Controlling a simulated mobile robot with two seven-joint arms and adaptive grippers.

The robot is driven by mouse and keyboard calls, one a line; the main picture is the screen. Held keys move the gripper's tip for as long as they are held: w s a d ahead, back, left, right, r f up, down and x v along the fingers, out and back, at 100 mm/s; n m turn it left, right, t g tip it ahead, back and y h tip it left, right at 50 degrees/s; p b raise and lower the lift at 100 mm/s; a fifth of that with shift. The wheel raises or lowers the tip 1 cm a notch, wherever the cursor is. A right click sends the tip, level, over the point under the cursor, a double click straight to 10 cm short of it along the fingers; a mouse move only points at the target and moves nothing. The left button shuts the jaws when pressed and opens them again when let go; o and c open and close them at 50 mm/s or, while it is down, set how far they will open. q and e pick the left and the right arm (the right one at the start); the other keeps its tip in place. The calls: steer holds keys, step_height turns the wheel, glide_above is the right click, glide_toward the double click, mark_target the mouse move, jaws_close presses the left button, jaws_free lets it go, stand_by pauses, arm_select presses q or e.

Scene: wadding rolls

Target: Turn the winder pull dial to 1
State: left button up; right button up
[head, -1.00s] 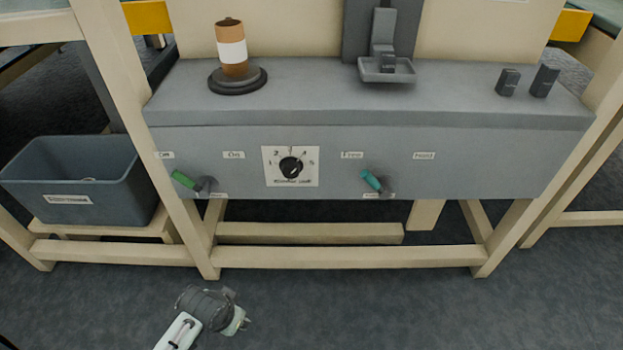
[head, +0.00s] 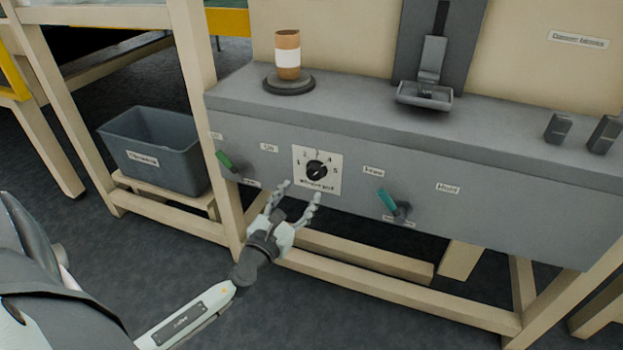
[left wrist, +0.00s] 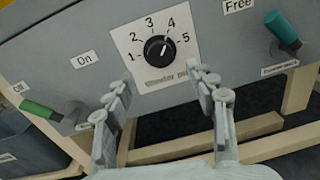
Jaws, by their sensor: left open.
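The winder pull dial (head: 316,170) is a round black knob on a white plate numbered 1 to 5, on the grey front panel. In the left wrist view the dial (left wrist: 158,48) shows a white mark that seems to point up and right, near 4. My left gripper (head: 301,190) is open and empty, just below and in front of the dial. In the left wrist view its two fingertips (left wrist: 160,75) stand apart on either side of the plate's lower edge, and the knob is above the gap between them. My right gripper is out of view.
A green-handled lever (head: 228,162) is left of the dial and a teal-handled lever (head: 391,203) is right of it. An orange and white roll (head: 288,55) stands on the ledge above. A grey bin (head: 155,150) sits at the left. Wooden rails run below the panel.

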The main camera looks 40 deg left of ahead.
mark_target(312, 177)
arm_select(q)
steer(key=w, duration=0.4)
steer(key=w+a, duration=0.1)
steer(key=w, duration=0.1)
steer(key=shift+w+p, duration=0.1)
steer(key=shift+p, duration=0.2)
steer(key=shift+w+a, duration=0.15)
steer(key=shift+w, duration=0.35)
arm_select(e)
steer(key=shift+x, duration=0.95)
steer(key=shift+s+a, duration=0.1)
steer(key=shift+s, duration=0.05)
arm_select(q)
steer(key=c, duration=1.2)
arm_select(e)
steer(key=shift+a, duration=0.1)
arm_select(q)
steer(key=shift+o, duration=0.2)
